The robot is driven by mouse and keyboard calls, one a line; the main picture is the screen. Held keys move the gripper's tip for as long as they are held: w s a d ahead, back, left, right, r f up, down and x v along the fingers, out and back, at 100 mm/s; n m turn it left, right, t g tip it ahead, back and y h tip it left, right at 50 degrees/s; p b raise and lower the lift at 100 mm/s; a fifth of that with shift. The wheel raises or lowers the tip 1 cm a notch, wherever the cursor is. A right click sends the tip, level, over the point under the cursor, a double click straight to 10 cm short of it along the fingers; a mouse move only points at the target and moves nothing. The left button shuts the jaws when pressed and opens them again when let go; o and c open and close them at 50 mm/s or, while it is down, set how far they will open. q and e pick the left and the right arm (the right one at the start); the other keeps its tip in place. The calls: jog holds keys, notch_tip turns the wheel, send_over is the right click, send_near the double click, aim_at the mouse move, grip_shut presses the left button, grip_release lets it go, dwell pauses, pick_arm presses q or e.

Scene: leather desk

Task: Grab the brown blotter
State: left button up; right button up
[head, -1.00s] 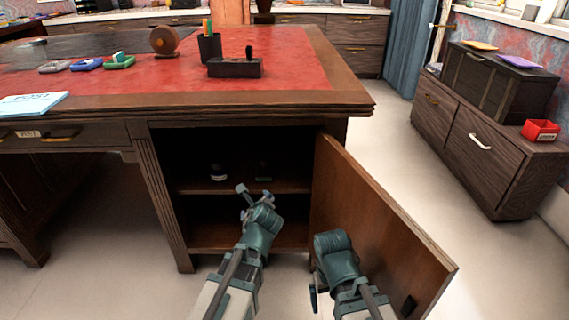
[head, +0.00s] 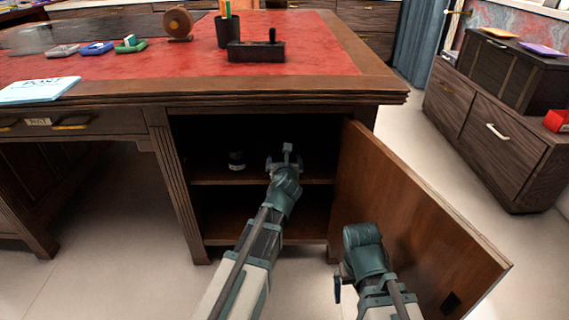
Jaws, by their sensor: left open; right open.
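I cannot pick out the brown blotter for certain. A round brown wooden object (head: 178,22) stands on the desk's red top at the back, and a dark block with a knob (head: 255,50) sits nearer the front. My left gripper (head: 284,158) is open inside the open cabinet, at about shelf height, with nothing visible between its fingers. It hides part of the shelf (head: 215,180). My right gripper (head: 342,287) is low in front of the open cabinet door (head: 410,220), seen partly, and holds nothing I can see.
The cabinet door swings out to the right, beside my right arm. A dark pen cup (head: 230,32) and several stamp pads stand on the desk. Floor is clear right of the door.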

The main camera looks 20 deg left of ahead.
aim_at(284, 156)
pick_arm(q)
jog(key=x, duration=0.3)
jog(key=shift+w+a+f+b, duration=0.1)
jog(key=shift+w+b, duration=0.1)
jog(key=shift+b, duration=0.1)
jog(key=shift+b+x, duration=0.9)
jog(key=shift+x, duration=1.7)
jog(key=shift+f, duration=0.1)
grip_shut()
jog(key=shift+r+p, duration=0.65)
jog(key=shift+p, duration=0.1)
notch_tip(284, 156, up, 3)
jog(key=p, duration=0.3)
jog(key=s+d, duration=0.8)
jog(key=s, duration=0.6)
jog(key=shift+r+p, duration=0.3)
jog(key=shift+r, duration=0.05)
